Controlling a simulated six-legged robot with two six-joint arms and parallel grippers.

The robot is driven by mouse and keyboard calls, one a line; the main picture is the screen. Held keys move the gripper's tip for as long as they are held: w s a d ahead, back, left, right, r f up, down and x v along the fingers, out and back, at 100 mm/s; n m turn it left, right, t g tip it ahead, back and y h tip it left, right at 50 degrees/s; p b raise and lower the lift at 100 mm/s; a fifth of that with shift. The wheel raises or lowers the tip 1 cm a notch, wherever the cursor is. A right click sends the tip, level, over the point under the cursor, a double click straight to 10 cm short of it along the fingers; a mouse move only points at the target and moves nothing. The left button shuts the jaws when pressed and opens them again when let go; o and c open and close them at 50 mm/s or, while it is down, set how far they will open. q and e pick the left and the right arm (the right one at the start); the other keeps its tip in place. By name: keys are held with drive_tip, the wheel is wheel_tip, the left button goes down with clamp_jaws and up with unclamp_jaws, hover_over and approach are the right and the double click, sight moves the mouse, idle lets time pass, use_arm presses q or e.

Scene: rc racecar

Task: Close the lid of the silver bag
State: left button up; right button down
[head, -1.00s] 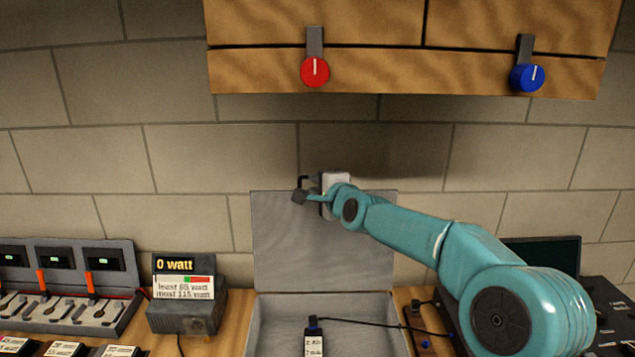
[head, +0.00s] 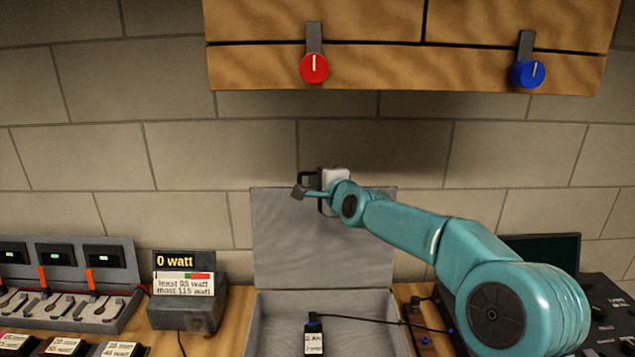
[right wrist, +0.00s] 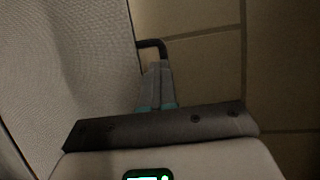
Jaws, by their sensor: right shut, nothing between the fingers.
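The silver bag (head: 264,325) is a grey open case on the table at the lower centre. Its lid (head: 320,250) stands upright against the wall. A black hooked handle (head: 304,176) shows at the lid's top edge, partly hidden by my right wrist. My right gripper (head: 299,192) is shut and empty beside the handle, near the lid's top edge. In the right wrist view the fingers (right wrist: 158,72) are together just below the handle (right wrist: 152,45), with the lid (right wrist: 70,60) on the left. Whether they touch the handle is unclear. My left gripper is not in view.
A small labelled device (head: 314,342) with a black cable lies in the bag. A watt meter (head: 187,300) and a charger rack (head: 65,285) stand to the left. A wooden cabinet (head: 400,70) with a red and a blue knob hangs above.

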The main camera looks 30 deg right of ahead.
drive_tip(key=shift+s+r, duration=0.1)
idle(0.6)
drive_tip(key=shift+s, duration=0.1)
drive_tip(key=c, duration=1.9)
unclamp_jaws()
drive_tip(key=o, duration=0.5)
drive_tip(key=shift+w, duration=0.2)
drive_tip(key=shift+c, duration=0.2)
drive_tip(key=shift+s, duration=0.1)
drive_tip(key=shift+s, duration=0.2)
